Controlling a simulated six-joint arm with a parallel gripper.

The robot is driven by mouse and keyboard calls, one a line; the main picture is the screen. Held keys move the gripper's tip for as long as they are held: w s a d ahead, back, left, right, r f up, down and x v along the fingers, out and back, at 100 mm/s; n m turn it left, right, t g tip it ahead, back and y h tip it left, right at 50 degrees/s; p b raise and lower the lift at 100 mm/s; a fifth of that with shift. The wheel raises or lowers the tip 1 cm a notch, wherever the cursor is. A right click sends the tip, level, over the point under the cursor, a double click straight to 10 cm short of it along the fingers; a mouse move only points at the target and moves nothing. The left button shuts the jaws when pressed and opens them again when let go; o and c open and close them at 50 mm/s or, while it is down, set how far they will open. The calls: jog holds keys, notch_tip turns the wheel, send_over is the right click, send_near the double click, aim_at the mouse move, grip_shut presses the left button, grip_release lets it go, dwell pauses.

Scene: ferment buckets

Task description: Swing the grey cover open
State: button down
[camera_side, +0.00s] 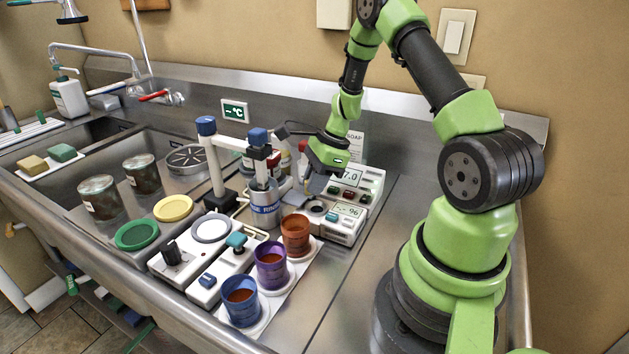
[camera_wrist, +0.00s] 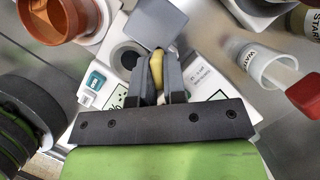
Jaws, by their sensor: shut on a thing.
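The grey cover (camera_wrist: 155,28) is a flat square plate at the top middle of the wrist view. Part of a dark round well (camera_wrist: 126,59) shows uncovered beside it, in a white instrument. A small yellow piece (camera_wrist: 156,68) stands at the cover's near edge, between my fingers. My gripper (camera_wrist: 158,75) is shut on this yellow piece; whether it is joined to the cover is hard to tell. In the side view my gripper (camera_side: 308,182) reaches down over the white instrument (camera_side: 345,215), and the cover is hard to make out there.
Orange (camera_side: 295,234), purple (camera_side: 271,265) and blue (camera_side: 242,300) buckets stand in front of the instrument. A blue-labelled container (camera_side: 265,208) and a post with a blue top (camera_side: 207,127) stand to its left. The steel counter (camera_side: 365,300) at front right is clear.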

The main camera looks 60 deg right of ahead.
dwell(0.5)
jog(key=c, duration=1.2)
grip_release()
jog(key=v, duration=1)
jog(key=shift+a, duration=0.1)
jog(key=s+a+r+n+t+h, duration=0.2)
jog(key=s+a+r+n, duration=0.2)
jog(key=a+r+n, duration=1.2)
jog(key=s+a+n, duration=0.2)
jog(key=s+a+n+t, duration=0.1)
jog(key=s+n, duration=0.1)
jog(key=s+a+n+t, duration=0.1)
jog(key=s+a+n, duration=0.1)
jog(key=s, duration=0.1)
jog(key=shift+a+r+n+y, duration=0.2)
jog(key=shift+a+n+y, duration=0.1)
